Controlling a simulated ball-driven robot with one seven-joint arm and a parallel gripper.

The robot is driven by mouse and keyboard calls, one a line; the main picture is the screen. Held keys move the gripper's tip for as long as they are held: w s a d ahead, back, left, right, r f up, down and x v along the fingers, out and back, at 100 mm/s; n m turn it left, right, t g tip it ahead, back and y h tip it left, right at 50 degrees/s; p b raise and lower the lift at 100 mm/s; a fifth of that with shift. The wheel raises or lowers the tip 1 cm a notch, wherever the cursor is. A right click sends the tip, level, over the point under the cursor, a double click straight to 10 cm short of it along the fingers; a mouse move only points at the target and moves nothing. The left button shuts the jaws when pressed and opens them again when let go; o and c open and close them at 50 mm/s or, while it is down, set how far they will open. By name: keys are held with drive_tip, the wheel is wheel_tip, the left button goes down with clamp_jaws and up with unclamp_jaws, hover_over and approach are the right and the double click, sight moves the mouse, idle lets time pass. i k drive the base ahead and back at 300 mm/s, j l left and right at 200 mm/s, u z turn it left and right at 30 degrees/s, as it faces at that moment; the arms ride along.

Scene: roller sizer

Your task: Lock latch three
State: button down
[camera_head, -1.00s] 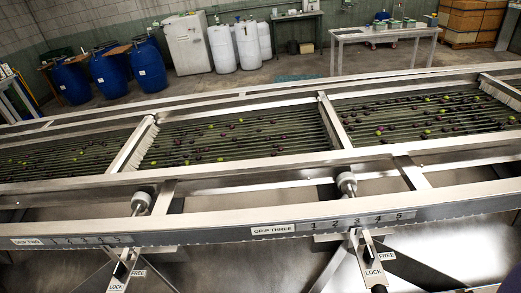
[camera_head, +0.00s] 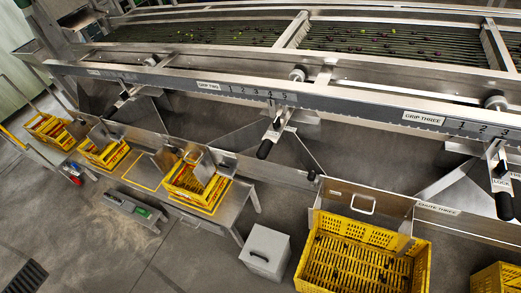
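Latch three is the lever on the metal bracket at the right edge, below the "GRIP THREE" label (camera_head: 423,117). The other label is partly cut off, and I cannot tell which setting the lever is at. A similar lever with a black handle (camera_head: 264,149) hangs below the "GRIP TWO" label (camera_head: 208,85). My gripper is not in view.
The sizer's rollers (camera_head: 390,45) carry scattered olives behind the front rail. Below stand a large yellow crate (camera_head: 362,275), a second yellow crate (camera_head: 197,188) on a metal stand and a grey box (camera_head: 265,252). A "CHUTE THREE" panel (camera_head: 460,212) runs at the right. Grey floor is open at lower left.

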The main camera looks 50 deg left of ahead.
sight(311, 177)
drive_tip(key=k+u, duration=0.3)
drive_tip(key=k, duration=0.35)
drive_tip(key=k+j+u, duration=0.35)
drive_tip(key=k, duration=0.3)
drive_tip(key=i+l+u, duration=0.2)
drive_tip(key=i, duration=0.4)
drive_tip(key=i+l+u, duration=0.15)
drive_tip(key=i+l, duration=0.15)
drive_tip(key=i, duration=0.3)
drive_tip(key=i+l+u, duration=0.2)
drive_tip(key=i+l, duration=0.15)
drive_tip(key=i, duration=0.2)
drive_tip(key=i+l+u, duration=0.2)
drive_tip(key=i+l, duration=0.25)
drive_tip(key=i, duration=0.1)
